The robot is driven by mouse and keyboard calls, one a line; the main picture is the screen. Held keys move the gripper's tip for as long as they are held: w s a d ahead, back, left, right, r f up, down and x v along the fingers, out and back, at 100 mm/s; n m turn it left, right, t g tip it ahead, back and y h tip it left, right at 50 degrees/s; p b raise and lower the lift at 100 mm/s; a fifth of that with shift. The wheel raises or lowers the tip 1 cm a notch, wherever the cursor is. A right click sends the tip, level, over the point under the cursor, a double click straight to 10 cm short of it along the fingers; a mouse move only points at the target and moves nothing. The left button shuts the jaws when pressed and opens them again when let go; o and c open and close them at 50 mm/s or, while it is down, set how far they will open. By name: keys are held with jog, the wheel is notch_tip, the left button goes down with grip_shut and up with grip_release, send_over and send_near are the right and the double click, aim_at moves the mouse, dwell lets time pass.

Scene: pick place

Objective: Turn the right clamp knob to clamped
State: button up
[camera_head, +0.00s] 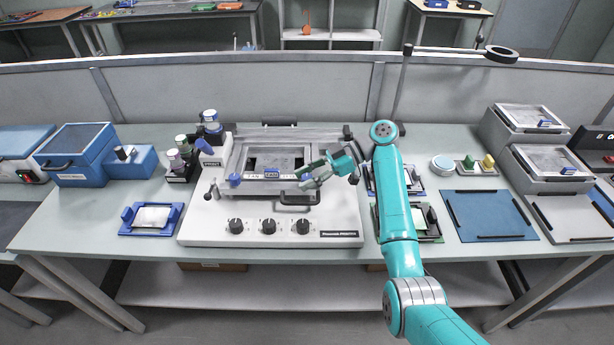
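The stencil printer (210,226) stands mid-table, with a hinged frame and a labelled front bar (269,176). A blue clamp knob (235,180) shows at the left end of this bar. My gripper (303,178) is at the bar's right end, with its fingers pointing left and down. The right clamp knob is largely hidden at the fingers, and I cannot make out its turn position. The fingers look slightly apart, but whether they touch or hold the knob is too small to tell.
A black handle (298,198) lies just below my gripper, with several black dials (268,226) along the printer's front. Bottles (211,120) stand at its back left. A blue mat (488,216) is clear.

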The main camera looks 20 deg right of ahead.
aim_at(307, 177)
jog(key=shift+o, duration=0.4)
jog(key=shift+r, duration=0.1)
notch_tip(307, 177, up, 10)
jog(key=shift+f, duration=0.1)
jog(key=shift+s, duration=0.1)
dwell(0.5)
